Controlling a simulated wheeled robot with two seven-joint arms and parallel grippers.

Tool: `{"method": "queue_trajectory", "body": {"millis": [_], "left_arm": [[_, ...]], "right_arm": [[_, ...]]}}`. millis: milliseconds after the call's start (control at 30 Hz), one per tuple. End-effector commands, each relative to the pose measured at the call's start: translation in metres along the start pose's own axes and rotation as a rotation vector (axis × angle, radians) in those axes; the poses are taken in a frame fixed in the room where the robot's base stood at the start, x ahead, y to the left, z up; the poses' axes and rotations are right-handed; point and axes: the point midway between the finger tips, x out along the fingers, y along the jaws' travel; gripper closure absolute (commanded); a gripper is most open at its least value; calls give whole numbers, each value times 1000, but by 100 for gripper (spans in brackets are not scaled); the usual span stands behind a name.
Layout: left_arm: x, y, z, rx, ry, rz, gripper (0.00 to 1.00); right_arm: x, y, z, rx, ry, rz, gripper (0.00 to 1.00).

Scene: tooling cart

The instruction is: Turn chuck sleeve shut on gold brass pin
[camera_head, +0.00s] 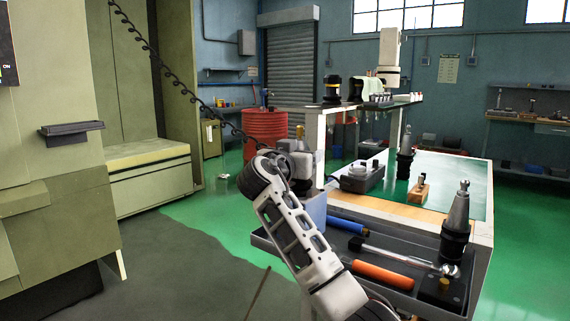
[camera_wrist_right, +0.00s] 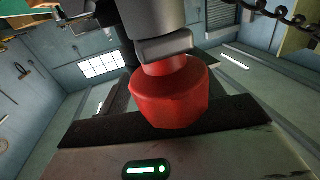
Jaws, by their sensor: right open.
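In the right wrist view a red faceted piece (camera_wrist_right: 172,95) sits below a grey block and a dark cylinder (camera_wrist_right: 150,20). I cannot tell for certain whether it is the chuck sleeve. A grey housing with a green light (camera_wrist_right: 147,170) and a dark bar lies along the bottom. In the head view a white arm of mine rises from the bottom centre. Its far end, by my right gripper (camera_head: 303,165), is near a blue block (camera_head: 316,208) at the tray's left corner. The fingers are hard to make out. My left gripper is not in view.
A dark tray (camera_head: 400,298) holds a blue-handled tool (camera_head: 347,226), an orange-handled tool (camera_head: 383,275) and a tapered holder (camera_head: 457,220). A table (camera_head: 455,175) behind carries a wooden block (camera_head: 418,192) and another holder (camera_head: 405,158). A coiled cable (camera_head: 150,50) hangs at left.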

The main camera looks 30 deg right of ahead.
Motion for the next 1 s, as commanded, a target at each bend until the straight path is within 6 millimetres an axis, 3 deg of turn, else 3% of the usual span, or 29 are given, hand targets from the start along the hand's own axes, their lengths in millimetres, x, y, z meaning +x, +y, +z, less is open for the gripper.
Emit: {"method": "queue_trajectory", "body": {"millis": [500,700,1000], "left_arm": [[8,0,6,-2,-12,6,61],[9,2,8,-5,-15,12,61],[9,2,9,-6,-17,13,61]], "right_arm": [[-118,-1,1,3,-3,-5,34],[-140,0,0,1,-1,-2,34],[-144,0,0,0,-2,0,34]]}}
